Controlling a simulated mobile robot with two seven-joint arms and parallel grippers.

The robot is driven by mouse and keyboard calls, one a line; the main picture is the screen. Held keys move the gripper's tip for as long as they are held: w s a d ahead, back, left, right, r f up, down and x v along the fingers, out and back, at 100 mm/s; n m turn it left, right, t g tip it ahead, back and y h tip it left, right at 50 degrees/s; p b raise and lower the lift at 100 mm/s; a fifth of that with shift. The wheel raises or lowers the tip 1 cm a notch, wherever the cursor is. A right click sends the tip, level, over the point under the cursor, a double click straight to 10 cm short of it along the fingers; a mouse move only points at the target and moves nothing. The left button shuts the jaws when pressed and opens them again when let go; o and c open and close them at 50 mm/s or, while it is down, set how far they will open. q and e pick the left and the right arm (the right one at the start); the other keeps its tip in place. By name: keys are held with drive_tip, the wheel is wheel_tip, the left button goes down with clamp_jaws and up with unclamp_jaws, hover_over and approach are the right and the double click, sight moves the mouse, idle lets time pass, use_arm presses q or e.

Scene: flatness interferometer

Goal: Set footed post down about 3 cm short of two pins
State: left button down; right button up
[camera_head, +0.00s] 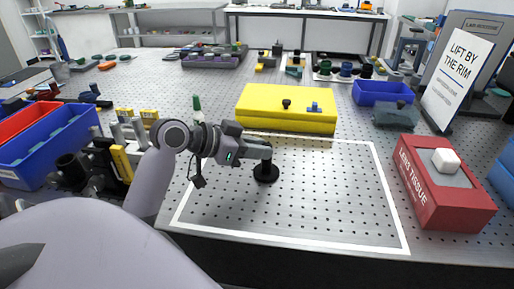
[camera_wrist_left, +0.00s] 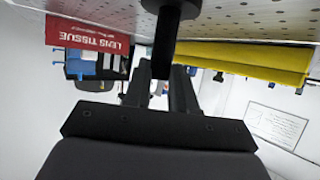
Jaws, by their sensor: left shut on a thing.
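The footed post (camera_head: 266,174) is black, with a round flat foot, and stands upright inside the white outlined area of the perforated table. My left gripper (camera_head: 264,151) comes in from the left and is shut on the upper part of the post. In the left wrist view the dark post (camera_wrist_left: 165,42) rises between the fingers (camera_wrist_left: 163,90). I cannot tell whether the foot touches the table or hangs just above it. I cannot make out the two pins in either view. My right gripper is not in view.
A yellow block (camera_head: 285,120) with small fittings on top lies just behind the post. A red lens tissue box (camera_head: 440,200) stands at the right. A blue bin (camera_head: 50,150) and assorted tools stand at the left. The outlined area right of the post is clear.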

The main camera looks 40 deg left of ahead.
use_arm(q)
drive_tip(key=shift+f, duration=0.1)
drive_tip(key=c, duration=0.9)
unclamp_jaws()
